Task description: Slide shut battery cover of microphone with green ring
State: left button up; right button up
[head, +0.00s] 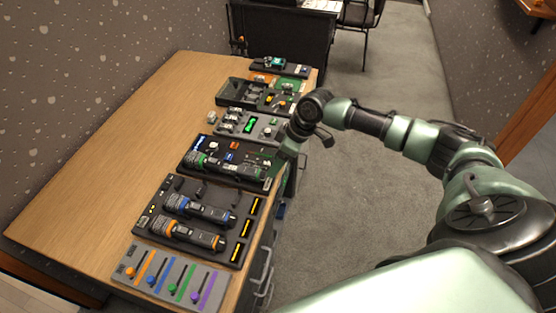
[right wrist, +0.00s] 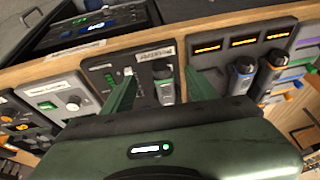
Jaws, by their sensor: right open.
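The microphone with the green ring (head: 222,165) lies on a dark panel on the wooden desk, its ring near the left end in the head view. In the right wrist view its handle end (right wrist: 164,88) shows between my fingers. My right gripper (head: 284,158) is at the desk's right edge, near that handle end. In the right wrist view the right gripper (right wrist: 160,76) is open, one finger to each side of the microphone and not visibly touching it. The battery cover is too small to make out. My left gripper is not in view.
Microphones with a blue ring (head: 200,210) and an orange ring (head: 186,234) lie on the nearer panel. A fader panel (head: 168,277) is at the desk's near end. More device panels (head: 248,126) stand farther back. The desk's left side is clear.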

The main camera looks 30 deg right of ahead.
aim_at(250, 170)
jog(key=x, duration=0.7)
jog(key=shift+p, duration=0.4)
jog(key=shift+c, duration=0.4)
grip_shut()
jog(key=shift+w+a+b, duration=1)
jog(key=shift+w+a, duration=1)
jog(key=shift+w, duration=0.2)
jog(key=shift+o, duration=0.3)
grip_release()
